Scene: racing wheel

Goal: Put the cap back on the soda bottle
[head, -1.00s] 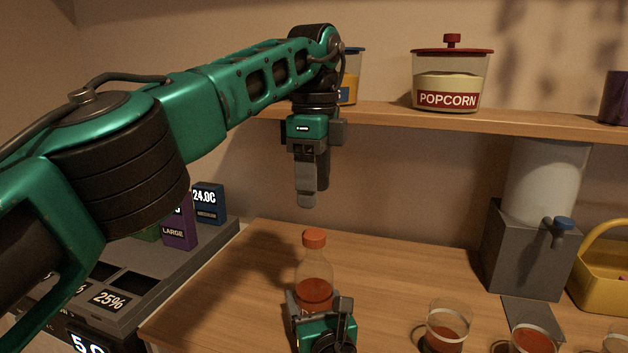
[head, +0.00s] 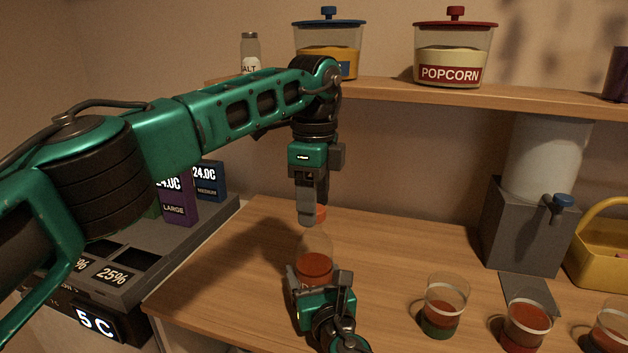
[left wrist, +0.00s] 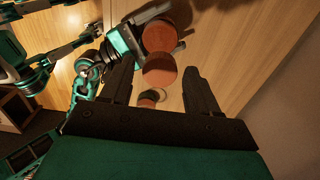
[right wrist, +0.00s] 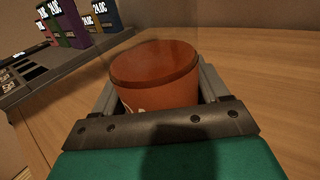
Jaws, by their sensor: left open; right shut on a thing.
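The left gripper points down with open fingers. I cannot tell whether the cap is seated tight.
Several cups with red drink, such as this one (head: 444,305), stand to the right. A grey dispenser (head: 525,225) and yellow basket (head: 598,253) are farther right. A shelf (head: 430,91) with jars is above. A cup-size display (head: 150,255) is at left.

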